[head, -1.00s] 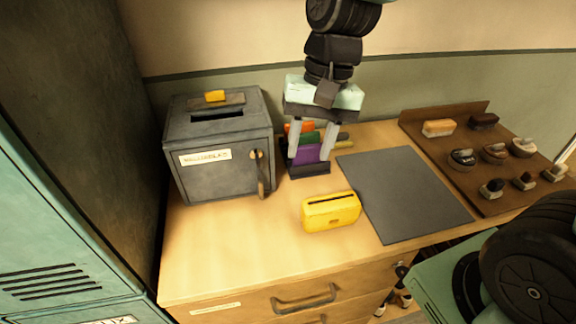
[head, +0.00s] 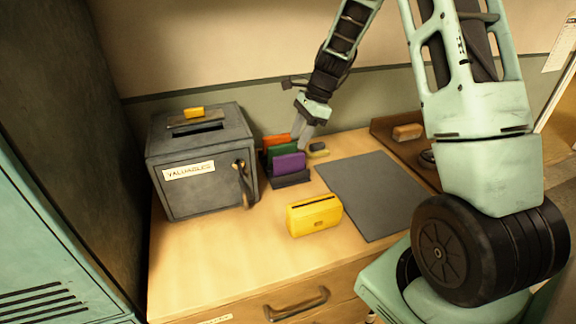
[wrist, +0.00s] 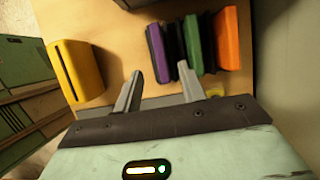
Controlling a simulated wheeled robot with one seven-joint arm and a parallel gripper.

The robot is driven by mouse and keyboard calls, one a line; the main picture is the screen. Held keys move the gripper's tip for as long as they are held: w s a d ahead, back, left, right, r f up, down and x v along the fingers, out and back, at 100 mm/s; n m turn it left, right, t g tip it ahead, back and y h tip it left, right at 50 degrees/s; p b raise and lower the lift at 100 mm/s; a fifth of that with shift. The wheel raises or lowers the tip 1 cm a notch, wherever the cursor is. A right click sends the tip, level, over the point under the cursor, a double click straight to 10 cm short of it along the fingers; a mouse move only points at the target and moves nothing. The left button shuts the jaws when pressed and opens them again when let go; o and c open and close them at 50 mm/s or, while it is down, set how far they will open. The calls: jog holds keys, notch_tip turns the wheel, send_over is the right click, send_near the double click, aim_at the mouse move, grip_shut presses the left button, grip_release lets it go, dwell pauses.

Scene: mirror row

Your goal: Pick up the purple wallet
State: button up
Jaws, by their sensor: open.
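The purple wallet (head: 288,163) stands upright at the front of a dark rack (head: 291,180) on the wooden counter. Behind it in the rack are a green wallet (head: 281,150) and an orange wallet (head: 277,140). In the wrist view the purple wallet (wrist: 157,54) lies above the gap between the fingers, with the green and orange ones to its right. My gripper (head: 312,140) is open and empty. In the head view it is just right of the wallets, its fingers pointing down. Whether it touches anything there, I cannot tell.
A yellow box with a slot (head: 315,215) stands in front of the rack. A grey valuables box (head: 203,160) is to the left. A dark mat (head: 375,193) lies to the right, and a brown tray (head: 385,128) is beyond it. The counter's front left is clear.

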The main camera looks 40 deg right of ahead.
aim_at(292, 154)
jog(key=p+x, duration=0.1)
jog(key=x, duration=0.3)
jog(key=p+x, duration=0.1)
jog(key=x, duration=0.4)
jog(key=shift+d+f, duration=0.1)
jog(key=shift+d, duration=0.15)
grip_shut()
